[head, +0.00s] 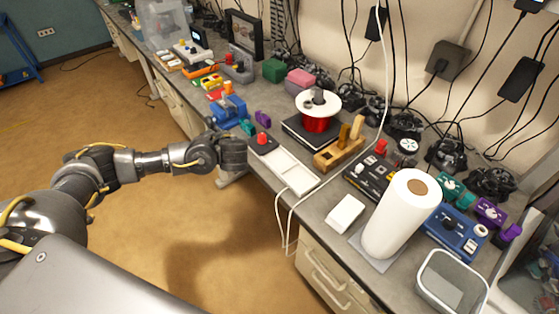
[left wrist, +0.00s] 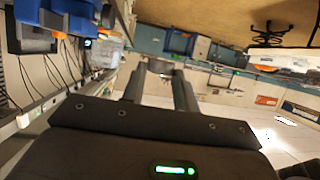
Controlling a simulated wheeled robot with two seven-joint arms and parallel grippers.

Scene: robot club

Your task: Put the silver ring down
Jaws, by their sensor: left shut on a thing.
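My left gripper (head: 233,152) is in the head view at the front edge of the workbench, beside the white tray and the small dark box with a red knob. In the left wrist view its two dark fingers (left wrist: 160,72) reach forward. A small grey piece, seemingly the silver ring (left wrist: 160,66), shows between the fingertips, and the gripper is shut on it. The ring is too small and dim to make out its shape, and I cannot make it out in the head view. My right gripper is in neither view.
The workbench (head: 335,208) is crowded. A white two-part tray (head: 291,172), a red spool with white flange (head: 318,106), a wooden block (head: 338,153), a paper roll (head: 402,215) and a clear bin (head: 450,285) stand on it. Blue and orange parts (head: 229,110) lie further left. Cables hang behind.

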